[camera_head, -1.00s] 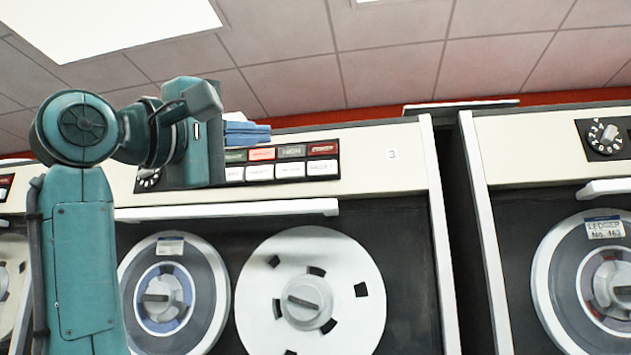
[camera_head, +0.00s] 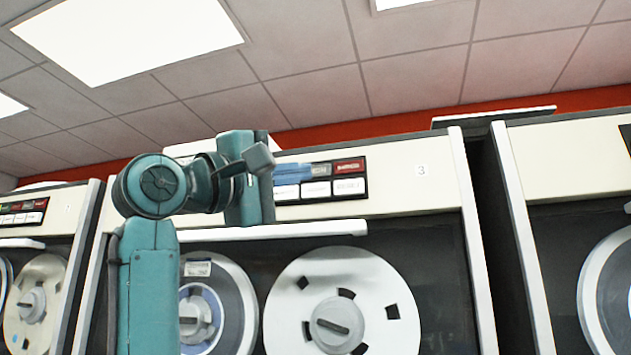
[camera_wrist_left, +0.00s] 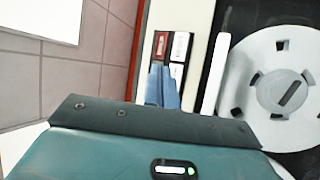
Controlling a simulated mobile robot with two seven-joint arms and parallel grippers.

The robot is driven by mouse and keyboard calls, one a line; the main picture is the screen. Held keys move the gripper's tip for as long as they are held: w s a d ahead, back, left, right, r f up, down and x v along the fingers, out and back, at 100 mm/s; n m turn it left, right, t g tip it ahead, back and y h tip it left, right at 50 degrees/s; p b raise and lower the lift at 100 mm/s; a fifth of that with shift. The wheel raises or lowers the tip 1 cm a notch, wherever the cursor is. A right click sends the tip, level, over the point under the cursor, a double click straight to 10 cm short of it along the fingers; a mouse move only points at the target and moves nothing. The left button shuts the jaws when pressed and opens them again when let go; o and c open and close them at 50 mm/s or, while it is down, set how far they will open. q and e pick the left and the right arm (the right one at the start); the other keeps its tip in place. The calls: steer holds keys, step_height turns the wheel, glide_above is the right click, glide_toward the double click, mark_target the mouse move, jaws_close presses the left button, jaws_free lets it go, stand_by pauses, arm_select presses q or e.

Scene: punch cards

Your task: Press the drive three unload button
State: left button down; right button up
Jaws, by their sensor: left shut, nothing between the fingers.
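The tape drive marked 3 (camera_head: 421,170) has a cream top panel carrying a dark button block (camera_head: 363,165). A red button (camera_head: 349,167) sits at its top right, with white buttons (camera_head: 349,186) below. The labels are too blurred to read, so I cannot tell which is unload. My left gripper (camera_head: 305,171) has its blue fingers shut and empty, in front of the block's upper row, left of the red button. In the left wrist view the fingers (camera_wrist_left: 163,86) overlap the block (camera_wrist_left: 169,50); contact cannot be told. The block's left part is hidden behind my gripper. My right gripper is out of view.
Below the panel a white ledge (camera_head: 300,230) juts out above two tape reels (camera_head: 342,305). Another drive (camera_head: 570,160) stands to the right across a dark gap, and one (camera_head: 40,235) stands to the left.

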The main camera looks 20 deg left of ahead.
mark_target(305, 184)
arm_select(q)
steer(key=w+p, duration=0.1)
steer(key=w, duration=0.3)
steer(key=shift+d, duration=0.1)
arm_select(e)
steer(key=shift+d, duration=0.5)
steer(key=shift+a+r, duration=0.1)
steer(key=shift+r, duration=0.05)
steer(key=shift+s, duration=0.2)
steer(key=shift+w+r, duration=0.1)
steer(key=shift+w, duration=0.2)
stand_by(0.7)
arm_select(q)
steer(key=shift+p, duration=0.3)
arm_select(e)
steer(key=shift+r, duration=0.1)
arm_select(q)
steer(key=shift+w, duration=0.3)
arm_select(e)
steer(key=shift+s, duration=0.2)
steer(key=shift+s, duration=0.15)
